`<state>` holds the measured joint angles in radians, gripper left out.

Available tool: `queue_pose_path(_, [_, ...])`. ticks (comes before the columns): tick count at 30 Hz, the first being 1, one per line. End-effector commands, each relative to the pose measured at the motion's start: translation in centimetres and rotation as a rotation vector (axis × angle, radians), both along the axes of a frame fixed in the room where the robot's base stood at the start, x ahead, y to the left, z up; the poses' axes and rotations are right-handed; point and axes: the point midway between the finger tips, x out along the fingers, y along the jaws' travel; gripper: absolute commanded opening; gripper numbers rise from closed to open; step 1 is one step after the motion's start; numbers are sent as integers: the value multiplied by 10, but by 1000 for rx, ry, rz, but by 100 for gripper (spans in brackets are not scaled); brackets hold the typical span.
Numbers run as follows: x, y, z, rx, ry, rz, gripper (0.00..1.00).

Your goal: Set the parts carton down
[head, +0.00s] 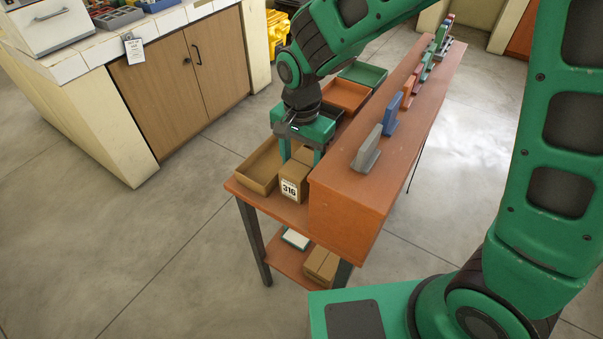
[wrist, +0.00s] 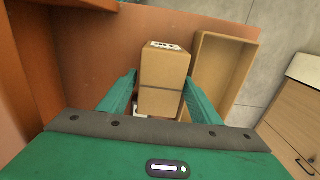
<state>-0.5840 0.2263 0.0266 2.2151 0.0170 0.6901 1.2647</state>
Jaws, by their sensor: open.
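A brown parts carton (head: 293,188) with a white "316" label stands upright on the orange tabletop (head: 248,192), between an open tan tray and a raised orange ledge. In the wrist view the carton (wrist: 166,62) lies ahead between the two green fingers. My gripper (head: 302,157) points down at it from above. Its fingers (wrist: 160,84) are apart, one on each side of the cardboard, with no clear grip on it. The carton's underside is hidden.
The tan tray (head: 249,182) is close on the carton's left. Orange (head: 347,96) and green (head: 363,74) trays lie farther back. The raised ledge (head: 346,185) on the right carries several upright coloured pieces. Floor at left is clear.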

Motion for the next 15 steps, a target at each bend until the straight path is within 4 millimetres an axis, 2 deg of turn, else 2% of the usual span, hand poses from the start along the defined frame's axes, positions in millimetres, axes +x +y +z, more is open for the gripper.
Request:
queue_pose_path(3, [-1,1,-19,-3,3,0,58])
queue_pose_path(6, [0,2,-30,-2,1,0,58])
queue_pose_path(15, [0,2,-36,1,-1,0,58])
